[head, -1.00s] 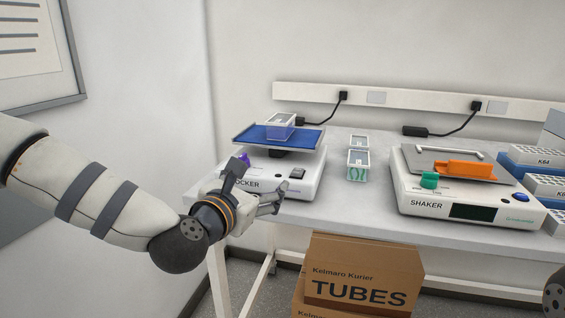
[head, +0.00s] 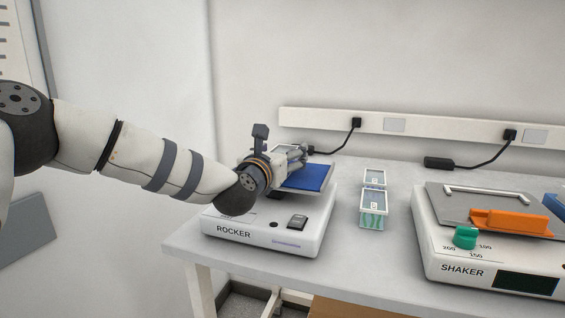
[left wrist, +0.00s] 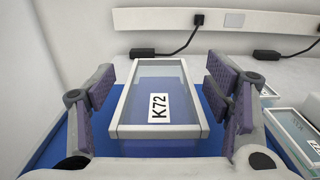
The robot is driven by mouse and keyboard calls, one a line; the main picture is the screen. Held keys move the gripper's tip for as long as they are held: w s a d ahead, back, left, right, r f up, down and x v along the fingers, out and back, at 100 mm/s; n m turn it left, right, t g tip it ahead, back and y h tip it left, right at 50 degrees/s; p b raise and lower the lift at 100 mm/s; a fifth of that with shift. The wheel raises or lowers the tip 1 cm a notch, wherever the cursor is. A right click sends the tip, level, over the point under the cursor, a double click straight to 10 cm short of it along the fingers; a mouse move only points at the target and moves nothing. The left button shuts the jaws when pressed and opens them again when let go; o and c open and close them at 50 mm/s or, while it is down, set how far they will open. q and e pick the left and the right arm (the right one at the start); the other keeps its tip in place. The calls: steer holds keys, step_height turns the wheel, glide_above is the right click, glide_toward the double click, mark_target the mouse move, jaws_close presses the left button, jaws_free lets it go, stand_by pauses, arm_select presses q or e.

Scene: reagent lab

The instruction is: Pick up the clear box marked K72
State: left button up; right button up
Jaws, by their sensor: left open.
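The clear box marked K72 (left wrist: 158,98) sits on the blue platform of the rocker in the left wrist view, its label facing up. The blue platform (head: 312,178) shows in the head view, where my gripper hides most of the box. My left gripper (head: 296,154) is over the rocker. In the left wrist view its two purple-padded fingers (left wrist: 160,100) stand open, one on each side of the box, with gaps between pads and walls. My right gripper is not in view.
The rocker body (head: 268,228) stands on the bench. Two clear boxes, one nearer (head: 373,208) and one farther (head: 375,178), stand right of it. The shaker (head: 490,268) with an orange rack (head: 510,222) is farther right. A power strip (head: 430,126) runs along the wall.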

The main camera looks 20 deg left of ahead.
arm_select(q)
steer(key=shift+w+f, duration=0.15)
steer(key=shift+w, duration=0.05)
steer(key=shift+r, duration=0.2)
steer(key=c, duration=1.5)
